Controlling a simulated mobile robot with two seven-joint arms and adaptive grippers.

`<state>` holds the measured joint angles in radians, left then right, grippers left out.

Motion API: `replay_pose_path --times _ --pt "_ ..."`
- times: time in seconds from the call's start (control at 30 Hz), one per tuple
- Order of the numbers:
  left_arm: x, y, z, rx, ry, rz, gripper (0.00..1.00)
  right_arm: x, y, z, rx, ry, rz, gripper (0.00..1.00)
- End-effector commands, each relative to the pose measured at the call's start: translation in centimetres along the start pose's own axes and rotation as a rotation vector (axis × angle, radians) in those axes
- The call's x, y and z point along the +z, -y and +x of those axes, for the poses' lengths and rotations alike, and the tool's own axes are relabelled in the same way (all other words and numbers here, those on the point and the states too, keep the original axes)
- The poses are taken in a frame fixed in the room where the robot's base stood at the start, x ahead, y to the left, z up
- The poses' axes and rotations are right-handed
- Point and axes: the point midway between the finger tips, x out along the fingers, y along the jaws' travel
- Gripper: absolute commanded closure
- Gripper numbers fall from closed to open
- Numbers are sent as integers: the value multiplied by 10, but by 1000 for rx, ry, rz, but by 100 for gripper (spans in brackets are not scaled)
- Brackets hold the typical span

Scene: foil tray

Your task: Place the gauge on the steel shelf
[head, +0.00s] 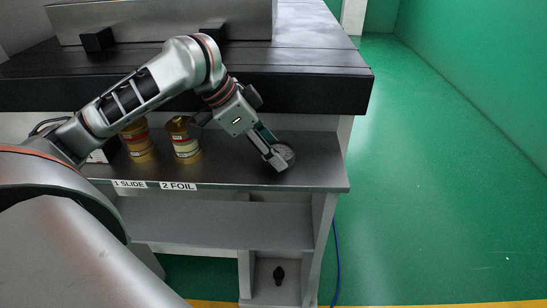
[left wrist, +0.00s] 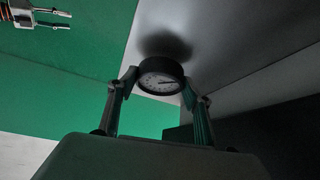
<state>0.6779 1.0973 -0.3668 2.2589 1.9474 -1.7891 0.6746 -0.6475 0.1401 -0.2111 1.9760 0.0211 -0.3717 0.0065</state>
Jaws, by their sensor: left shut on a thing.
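My left gripper (head: 275,159) is shut on the gauge (head: 286,152), a small round dial with a dark rim, at the right part of the steel shelf (head: 238,166). In the left wrist view the gauge (left wrist: 161,77) sits between the two fingertips, its white face toward the camera. A dark shadow lies on the grey surface close beyond it. I cannot tell whether the gauge touches the shelf. What looks like my right gripper (left wrist: 62,19) shows small at the top left of the left wrist view, its two fingers apart and empty.
Two gold tins, one left (head: 139,141) and one right (head: 184,139), stand on the shelf left of the gauge. Labels "1 SLIDE" and "2 FOIL" mark its front edge. A black worktop (head: 310,62) overhangs it. A lower shelf (head: 220,224) is bare. Green floor lies right.

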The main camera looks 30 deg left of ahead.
Motion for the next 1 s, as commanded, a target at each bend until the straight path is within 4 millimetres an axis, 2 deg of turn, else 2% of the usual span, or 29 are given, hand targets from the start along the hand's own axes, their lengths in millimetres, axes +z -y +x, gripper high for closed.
replay_pose_path --times 0.03,0.1,0.5,0.53,0.57,1.0 --pt "6 -1 10 6 3 -2 75 6 0 3 1 5 -3 60" --pt "9 -1 14 5 2 -3 75 7 -1 4 3 7 -7 60" --pt "10 0 15 1 1 -1 75 -1 -5 4 9 -5 -10 60" --pt "10 0 15 1 0 -1 43 -1 -5 4 9 -5 -10 60" --pt "10 0 15 1 0 -1 35 -1 -5 4 9 -5 -10 60" --pt "9 0 11 0 1 -1 33 2 -3 4 6 -1 -9 60"
